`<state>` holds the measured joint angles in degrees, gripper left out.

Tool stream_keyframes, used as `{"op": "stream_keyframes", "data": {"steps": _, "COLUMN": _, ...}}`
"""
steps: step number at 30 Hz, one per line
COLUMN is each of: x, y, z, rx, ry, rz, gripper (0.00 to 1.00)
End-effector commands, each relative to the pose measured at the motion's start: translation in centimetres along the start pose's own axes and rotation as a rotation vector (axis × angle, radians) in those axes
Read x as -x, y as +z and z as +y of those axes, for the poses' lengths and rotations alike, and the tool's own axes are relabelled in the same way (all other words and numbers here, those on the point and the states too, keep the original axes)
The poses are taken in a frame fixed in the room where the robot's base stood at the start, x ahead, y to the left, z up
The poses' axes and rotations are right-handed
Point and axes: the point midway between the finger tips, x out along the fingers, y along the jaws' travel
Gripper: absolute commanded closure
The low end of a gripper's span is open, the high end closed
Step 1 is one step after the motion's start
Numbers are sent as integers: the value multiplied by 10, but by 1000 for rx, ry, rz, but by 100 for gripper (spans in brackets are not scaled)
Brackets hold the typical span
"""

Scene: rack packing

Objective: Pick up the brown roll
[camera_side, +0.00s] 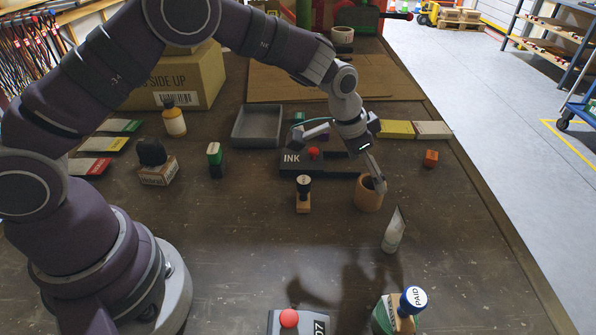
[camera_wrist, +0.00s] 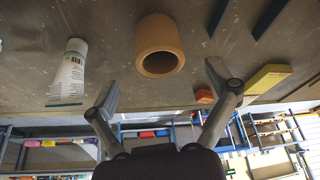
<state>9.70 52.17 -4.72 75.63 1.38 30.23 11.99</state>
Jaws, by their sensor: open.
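The brown roll (camera_side: 368,197) stands on the dark table right of the middle in the side view. In the wrist view the brown roll (camera_wrist: 158,38) is at the top middle, with its round opening showing. My gripper (camera_side: 345,160) is open, with its fingers spread wide, just above and behind the roll. One fingertip overlaps the roll's top edge in the side view; I cannot tell if they touch. In the wrist view my gripper (camera_wrist: 163,82) has nothing between its fingers, and the roll lies beyond the gap.
A white tube (camera_side: 393,232) stands close in front of the roll. A wooden stamp (camera_side: 303,197) is to its left, and a black INK pad (camera_side: 290,165) lies behind. A small orange block (camera_side: 431,158) is to the right. A grey tray (camera_side: 258,127) is farther back.

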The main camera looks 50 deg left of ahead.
Motion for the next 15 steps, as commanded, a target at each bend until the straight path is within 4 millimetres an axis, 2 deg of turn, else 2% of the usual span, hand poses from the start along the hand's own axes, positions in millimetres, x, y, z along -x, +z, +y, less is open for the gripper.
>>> {"op": "stream_keyframes", "data": {"steps": 3, "x": -23, "y": -1, "z": 1, "rx": 0, "ry": 1, "rz": -3, "gripper": 14}}
{"op": "stream_keyframes", "data": {"steps": 6, "x": -35, "y": -1, "z": 1, "rx": 0, "ry": 1, "rz": -3, "gripper": 14}}
{"op": "stream_keyframes", "data": {"steps": 14, "x": -39, "y": -1, "z": 0, "rx": 0, "ry": 0, "rz": -1, "gripper": 14}}
{"op": "stream_keyframes", "data": {"steps": 15, "x": -39, "y": -1, "z": 0, "rx": 0, "ry": 0, "rz": -1, "gripper": 16}}
